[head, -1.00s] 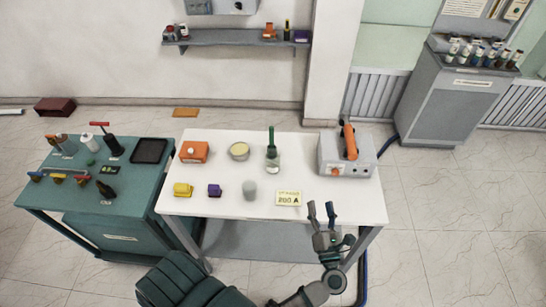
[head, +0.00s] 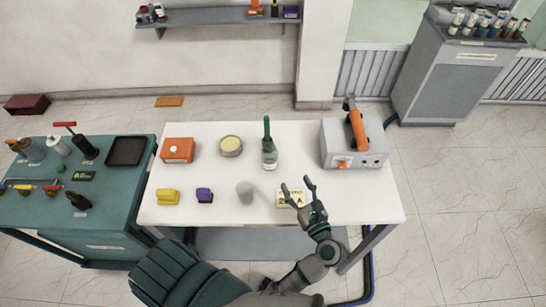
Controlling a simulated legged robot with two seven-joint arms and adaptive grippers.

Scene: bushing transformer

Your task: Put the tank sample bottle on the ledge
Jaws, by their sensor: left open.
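A clear glass bottle with a tall green top (head: 269,152), which looks like the sample bottle, stands upright at the back of the white table (head: 330,207). My left gripper (head: 296,186) is open and empty, its fingers over the yellow card (head: 290,203), in front of and slightly right of the bottle. It is apart from the bottle and partly covers the card. My right gripper is not in view.
A grey cup (head: 245,192) stands between bottle and table front. An orange box (head: 177,150), round tin (head: 230,146), yellow block (head: 168,197) and purple block (head: 205,195) are left. A grey device (head: 340,150) is right. A green cart (head: 110,210) stands left.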

